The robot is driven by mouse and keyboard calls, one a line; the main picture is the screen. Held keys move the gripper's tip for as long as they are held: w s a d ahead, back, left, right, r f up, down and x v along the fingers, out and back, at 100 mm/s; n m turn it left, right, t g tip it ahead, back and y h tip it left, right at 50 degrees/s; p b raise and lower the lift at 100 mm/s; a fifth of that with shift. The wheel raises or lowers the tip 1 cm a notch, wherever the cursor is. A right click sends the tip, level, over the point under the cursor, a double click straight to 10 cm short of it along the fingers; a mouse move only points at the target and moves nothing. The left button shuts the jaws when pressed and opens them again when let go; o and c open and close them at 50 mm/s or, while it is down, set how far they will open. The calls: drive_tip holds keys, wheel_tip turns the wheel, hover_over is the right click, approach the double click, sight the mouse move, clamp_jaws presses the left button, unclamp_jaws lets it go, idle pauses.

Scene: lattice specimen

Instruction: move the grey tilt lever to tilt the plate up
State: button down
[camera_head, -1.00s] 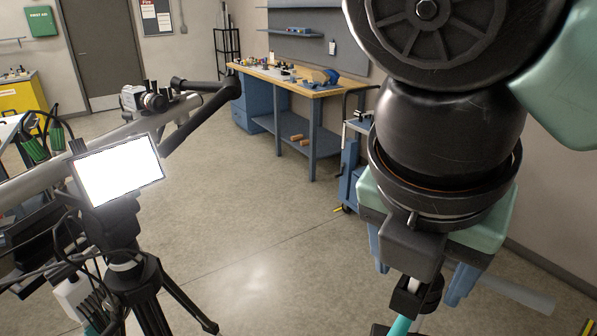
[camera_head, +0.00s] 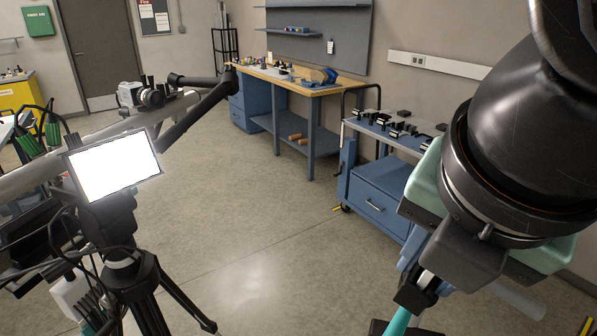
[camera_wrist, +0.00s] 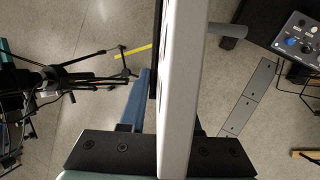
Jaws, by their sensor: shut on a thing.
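My gripper (camera_wrist: 170,85) shows in the wrist view with two blue fingers. A long pale grey bar runs from the top edge down in front of it and covers most of the right finger. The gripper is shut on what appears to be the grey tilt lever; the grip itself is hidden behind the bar. A short grey rod (camera_wrist: 230,31) with a dark end sticks out right of the bar. A pale grey rod (camera_head: 517,299) lies below the wrist. I cannot make out the plate.
A tripod rig with a lit white screen (camera_head: 113,165) and a camera (camera_head: 140,95) stands at left. A blue cart (camera_head: 375,205) stands close to my wrist, behind it. A wooden-topped workbench (camera_head: 300,82) is at the back. The floor between rig and cart is clear.

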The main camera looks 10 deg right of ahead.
drive_tip(key=shift+s+d+f+t+y, duration=0.1)
drive_tip(key=shift+s+d+t+y, duration=0.1)
drive_tip(key=shift+t+y, duration=0.1)
drive_tip(key=shift+a, duration=0.1)
drive_tip(key=c, duration=0.5)
unclamp_jaws()
drive_tip(key=shift+c, duration=0.2)
drive_tip(key=p+v, duration=0.5)
drive_tip(key=v, duration=0.1)
